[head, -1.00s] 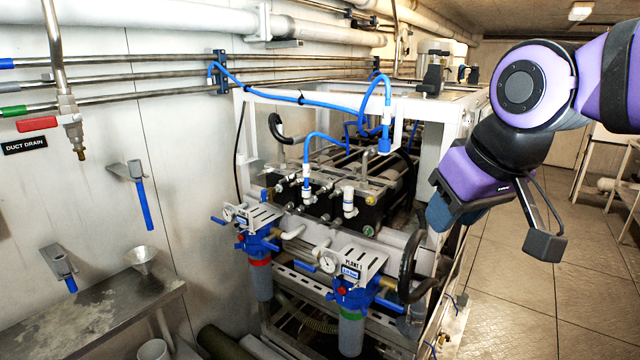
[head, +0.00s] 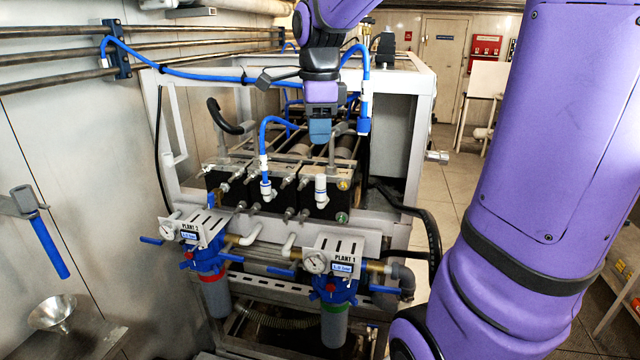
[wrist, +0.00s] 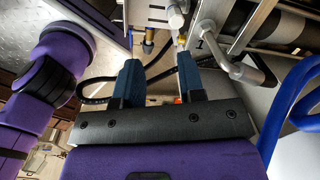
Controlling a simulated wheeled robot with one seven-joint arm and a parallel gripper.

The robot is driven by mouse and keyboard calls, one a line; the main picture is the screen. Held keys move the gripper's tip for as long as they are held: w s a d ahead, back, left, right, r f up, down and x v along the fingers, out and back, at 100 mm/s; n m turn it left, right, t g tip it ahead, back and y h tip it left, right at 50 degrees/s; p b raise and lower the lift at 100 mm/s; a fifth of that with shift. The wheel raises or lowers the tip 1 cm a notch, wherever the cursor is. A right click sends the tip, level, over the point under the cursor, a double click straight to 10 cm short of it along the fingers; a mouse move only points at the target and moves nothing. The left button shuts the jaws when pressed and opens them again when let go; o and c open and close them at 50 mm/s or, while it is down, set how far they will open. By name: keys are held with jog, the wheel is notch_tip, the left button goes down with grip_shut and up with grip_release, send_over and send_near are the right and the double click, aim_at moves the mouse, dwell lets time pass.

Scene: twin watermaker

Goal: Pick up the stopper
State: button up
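A short white cylindrical cap (head: 320,190), which looks like the stopper, stands upright on the right black block of the machine. A similar white cylinder (wrist: 177,14) shows at the top of the wrist view, beyond the fingertips; I cannot be sure it is the same piece. My gripper (head: 320,130) hangs pointing down inside the white frame, above and apart from the cap in the head view. In the wrist view my gripper (wrist: 158,62) has its two blue fingers spread with nothing between them.
A blue hose (head: 275,122) arches to a white fitting left of the cap. Another blue hose (head: 363,90) hangs right of my gripper. The white frame (head: 422,120) surrounds the machine. Two filter housings (head: 334,290) with gauges stand in front. A metal funnel (head: 53,314) sits at lower left.

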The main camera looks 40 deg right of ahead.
aim_at(321, 175)
jog(key=w+d+m, duration=0.1)
jog(key=m, duration=0.1)
jog(key=w+d+f+m, duration=0.1)
jog(key=m, duration=0.1)
jog(key=shift+w+d+f+g, duration=0.1)
jog(key=shift+d+f+g, duration=0.05)
jog(key=shift+f+g, duration=0.2)
notch_tip(321, 175, down, 10)
jog(key=shift+f, duration=0.1)
grip_shut()
